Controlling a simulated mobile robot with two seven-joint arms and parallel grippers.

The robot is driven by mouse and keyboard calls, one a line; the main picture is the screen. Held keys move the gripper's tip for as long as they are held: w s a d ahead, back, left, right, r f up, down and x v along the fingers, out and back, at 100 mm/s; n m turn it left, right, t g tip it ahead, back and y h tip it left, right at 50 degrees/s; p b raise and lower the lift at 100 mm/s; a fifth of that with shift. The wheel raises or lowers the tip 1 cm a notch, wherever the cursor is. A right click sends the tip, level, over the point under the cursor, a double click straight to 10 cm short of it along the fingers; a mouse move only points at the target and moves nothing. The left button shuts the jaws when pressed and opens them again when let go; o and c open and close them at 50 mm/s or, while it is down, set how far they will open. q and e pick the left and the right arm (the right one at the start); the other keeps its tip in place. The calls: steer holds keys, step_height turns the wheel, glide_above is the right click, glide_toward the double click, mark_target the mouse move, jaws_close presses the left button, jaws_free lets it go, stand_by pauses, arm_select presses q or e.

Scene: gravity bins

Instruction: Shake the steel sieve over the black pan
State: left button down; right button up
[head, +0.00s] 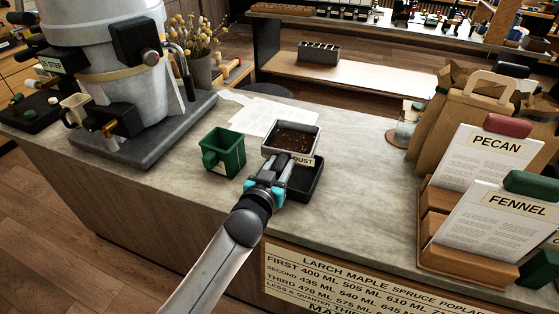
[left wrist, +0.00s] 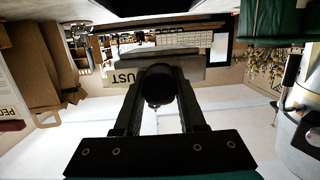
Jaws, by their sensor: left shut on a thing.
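The steel sieve (head: 318,137) is a grey rectangular tray holding dark brown bits in the head view. It is up above the far part of the black pan (head: 305,190), which stands on the counter. My left gripper (head: 265,188) is at the sieve's near side, shut on its handle. In the left wrist view, a dark round handle end (left wrist: 158,86) sits between the fingers, with the grey sieve body (left wrist: 165,62) behind it. A label reading DUST shows between sieve and pan; its mount is unclear. The sieve hides part of the pan. My right gripper is not in view.
A green bin (head: 223,150) stands left of the sieve. Papers (head: 262,115) lie behind. A large grey machine (head: 100,90) fills the left. Card holders marked PECAN and FENNEL (head: 490,205) and paper bags (head: 460,120) stand right. Counter between pan and holders is clear.

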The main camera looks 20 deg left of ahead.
arm_select(q)
steer(key=shift+d+r, duration=0.1)
steer(key=shift+d, duration=0.05)
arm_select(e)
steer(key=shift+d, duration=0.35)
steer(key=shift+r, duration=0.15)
arm_select(q)
steer(key=shift+f+b, duration=1.3)
steer(key=shift+f, duration=0.7)
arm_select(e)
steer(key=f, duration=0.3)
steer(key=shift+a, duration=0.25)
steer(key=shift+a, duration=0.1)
